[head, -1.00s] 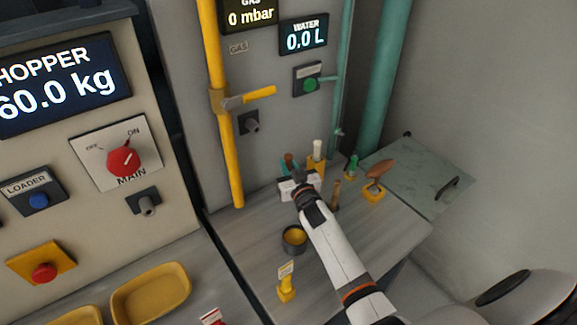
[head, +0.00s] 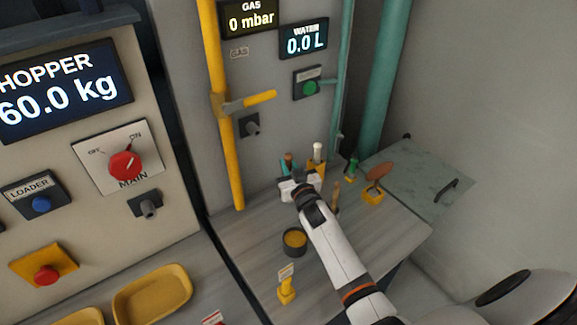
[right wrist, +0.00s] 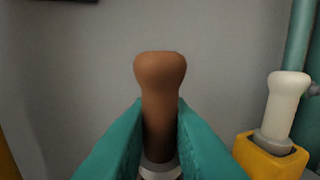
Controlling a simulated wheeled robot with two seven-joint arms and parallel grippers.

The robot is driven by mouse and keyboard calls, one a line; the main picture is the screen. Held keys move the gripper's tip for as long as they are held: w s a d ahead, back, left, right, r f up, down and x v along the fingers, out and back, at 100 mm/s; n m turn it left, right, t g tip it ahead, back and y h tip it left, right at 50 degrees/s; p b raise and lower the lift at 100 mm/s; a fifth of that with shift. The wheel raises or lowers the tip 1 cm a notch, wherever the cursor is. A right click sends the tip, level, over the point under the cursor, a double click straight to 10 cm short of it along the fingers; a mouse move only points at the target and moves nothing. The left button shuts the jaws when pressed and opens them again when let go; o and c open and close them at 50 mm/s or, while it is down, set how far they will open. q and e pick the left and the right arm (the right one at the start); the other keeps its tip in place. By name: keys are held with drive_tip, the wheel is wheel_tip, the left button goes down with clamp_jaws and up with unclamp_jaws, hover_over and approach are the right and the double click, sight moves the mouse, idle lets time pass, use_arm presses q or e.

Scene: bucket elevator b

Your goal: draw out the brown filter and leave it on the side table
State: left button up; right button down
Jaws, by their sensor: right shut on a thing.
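My right gripper (head: 288,166) is over the back of the grey wood-look table (head: 250,222), close to the grey panel. Its teal fingers are shut on a brown knob-headed piece, the brown filter (right wrist: 160,90), which stands upright between them in the right wrist view. A pale grey collar (right wrist: 160,170) shows below the fingers; what lies under it is hidden. In the head view only the brown top (head: 288,157) shows past the gripper. I cannot tell whether it is still seated. My left gripper is not in view.
A white knobbed piece (right wrist: 288,98) in a yellow holder (right wrist: 262,157) stands just right. A yellow tag stand (head: 287,290) is in front; bare table lies right.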

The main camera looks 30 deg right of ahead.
sight(289, 155)
drive_tip(key=shift+r, duration=0.1)
drive_tip(key=shift+r+p, duration=3.4)
drive_tip(key=shift+r, duration=0.3)
drive_tip(key=shift+r+p, duration=0.85)
drive_tip(key=shift+r, duration=1.4)
wheel_tip(289, 155, up, 4)
drive_tip(key=shift+r, duration=0.1)
